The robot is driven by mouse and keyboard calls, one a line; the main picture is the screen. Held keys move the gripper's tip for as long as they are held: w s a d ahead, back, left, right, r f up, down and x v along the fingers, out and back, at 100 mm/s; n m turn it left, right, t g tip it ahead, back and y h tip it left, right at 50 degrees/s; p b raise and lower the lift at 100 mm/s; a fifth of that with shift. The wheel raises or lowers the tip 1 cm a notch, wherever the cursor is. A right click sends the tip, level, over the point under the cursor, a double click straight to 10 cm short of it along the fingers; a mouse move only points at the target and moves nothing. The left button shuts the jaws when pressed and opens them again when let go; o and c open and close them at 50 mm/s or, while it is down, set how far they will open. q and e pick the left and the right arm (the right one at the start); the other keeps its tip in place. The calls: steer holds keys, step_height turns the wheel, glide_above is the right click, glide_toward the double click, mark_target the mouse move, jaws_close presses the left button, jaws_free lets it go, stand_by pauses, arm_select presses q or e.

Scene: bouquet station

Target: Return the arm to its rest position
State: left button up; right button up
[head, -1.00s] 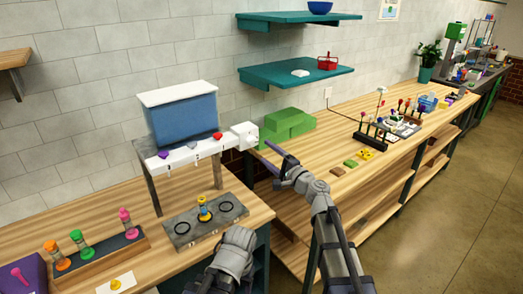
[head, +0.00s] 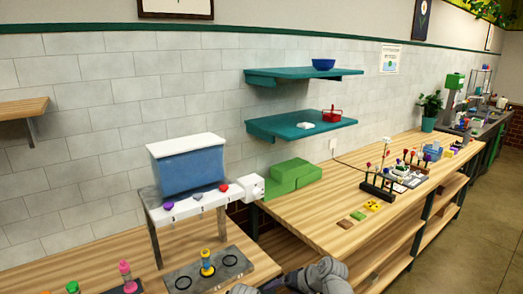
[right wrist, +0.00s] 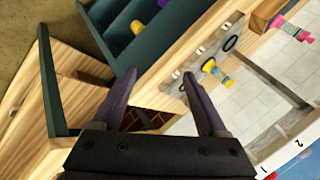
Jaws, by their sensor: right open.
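My right gripper (right wrist: 159,73) is open in the right wrist view, with its two dark purple fingers apart and nothing between them. Beyond the fingers are a wooden bench edge and a grey plate with black rings (right wrist: 205,65). In the head view, part of my right arm shows at the bottom edge, right of centre, in front of the gap between the benches. Its fingers cannot be made out there. Only a small piece of my left arm shows at the bottom edge, and the left gripper is out of view.
A blue tank (head: 188,172) with a white lid stands on a raised stand on the left bench. The plate (head: 208,270) holds a yellow vial (head: 207,262). Green blocks (head: 290,174) and a flower rack (head: 378,187) stand on the right bench. Teal shelves (head: 302,126) hang above.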

steer(key=s+d+f+n+g+h, duration=0.1)
steer(key=s+d+f+g+h, duration=0.15)
steer(key=s+d, duration=0.35)
steer(key=s+d+f+n+g+h, duration=0.1)
steer(key=s+d+f+g+h, duration=0.15)
steer(key=s+d+h, duration=0.2)
steer(key=s+a+n+h, duration=0.1)
steer(key=s+a+n, duration=0.2)
steer(key=a, duration=0.7)
steer(key=s, duration=0.2)
steer(key=shift+s+n, duration=0.3)
steer(key=shift+s, duration=0.1)
